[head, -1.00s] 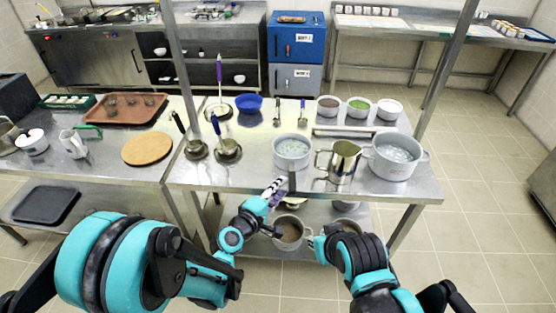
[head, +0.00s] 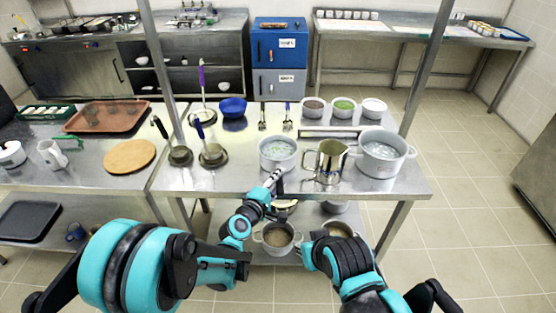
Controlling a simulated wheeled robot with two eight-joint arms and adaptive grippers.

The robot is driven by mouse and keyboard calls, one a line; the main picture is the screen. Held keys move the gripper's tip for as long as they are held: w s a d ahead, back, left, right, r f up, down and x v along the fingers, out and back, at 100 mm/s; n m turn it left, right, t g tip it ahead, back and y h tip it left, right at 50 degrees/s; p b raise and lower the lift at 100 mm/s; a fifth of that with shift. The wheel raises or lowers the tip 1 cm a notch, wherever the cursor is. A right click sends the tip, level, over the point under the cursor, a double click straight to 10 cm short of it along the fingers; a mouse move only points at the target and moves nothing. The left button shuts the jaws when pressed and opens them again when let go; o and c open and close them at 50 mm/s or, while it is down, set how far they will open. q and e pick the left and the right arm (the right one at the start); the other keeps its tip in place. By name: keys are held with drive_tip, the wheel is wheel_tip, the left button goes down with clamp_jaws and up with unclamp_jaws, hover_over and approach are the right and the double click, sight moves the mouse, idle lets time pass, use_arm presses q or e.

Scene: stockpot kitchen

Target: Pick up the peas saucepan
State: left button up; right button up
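A round grey pot (head: 278,160) stands at the front of the steel table; its pale contents show green specks. It may be the peas saucepan, but no label is readable. A bigger grey pot (head: 384,160) with side handles and pale contents stands to its right. My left gripper (head: 277,175) is at the table's front edge, just below the specked pot in the picture. It is too small to tell whether its fingers are open or touch the pot. My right forearm (head: 345,262) is bent low in front of the table; I cannot make out its gripper.
A steel pitcher (head: 327,162) stands between the two pots. Small bowls (head: 343,105), a blue bowl (head: 233,107) and ladles (head: 212,155) are also on the table. A pot with brown contents (head: 278,238) sits on the lower shelf. A post (head: 423,70) rises at the right.

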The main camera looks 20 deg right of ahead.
use_arm(q)
clamp_jaws()
drive_tip(key=shift+r, duration=0.15)
